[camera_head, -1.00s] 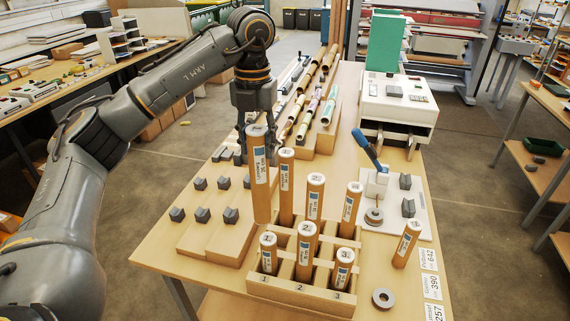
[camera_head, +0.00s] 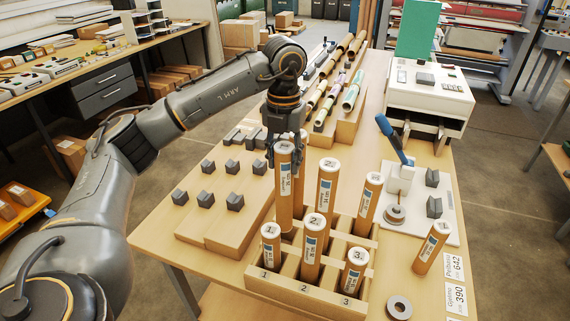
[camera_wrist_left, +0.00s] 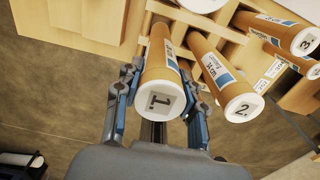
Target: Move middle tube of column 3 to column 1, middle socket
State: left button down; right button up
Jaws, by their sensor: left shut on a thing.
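My left gripper (camera_head: 284,152) reaches down at the rack's back left and is shut on an upright brown tube (camera_head: 284,190) with a white cap and a label. In the left wrist view the tube (camera_wrist_left: 160,65) lies between the fingers (camera_wrist_left: 160,85), its cap marked 1. Its lower end is at the column 1 side of the wooden rack (camera_head: 305,290); I cannot tell whether it is seated. Behind it a brown edge shows, mostly hidden. Other tubes stand upright in columns 1 (camera_head: 271,245), 2 (camera_head: 313,250) and 3 (camera_head: 355,270). My right gripper is out of view.
A loose tube (camera_head: 432,248) stands right of the rack, near a ring (camera_head: 399,307). A white stand with a blue-handled tool (camera_head: 392,138) is behind it. Dark blocks on a wooden board (camera_head: 200,235) lie left. A white machine (camera_head: 430,98) stands at the back.

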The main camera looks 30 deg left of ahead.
aim_at(284, 189)
pick_arm(q)
jog(key=shift+w+f, duration=0.15)
jog(key=shift+f, duration=0.3)
jog(key=shift+f+b, duration=0.7)
jog(key=shift+b, duration=0.05)
notch_tip(284, 189, down, 5)
jog(key=b, duration=0.3)
jog(key=shift+b, duration=0.3)
jog(key=shift+f+b, duration=0.5)
jog(key=shift+f, duration=0.3)
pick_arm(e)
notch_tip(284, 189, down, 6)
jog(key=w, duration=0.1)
pick_arm(q)
jog(key=shift+f, duration=0.2)
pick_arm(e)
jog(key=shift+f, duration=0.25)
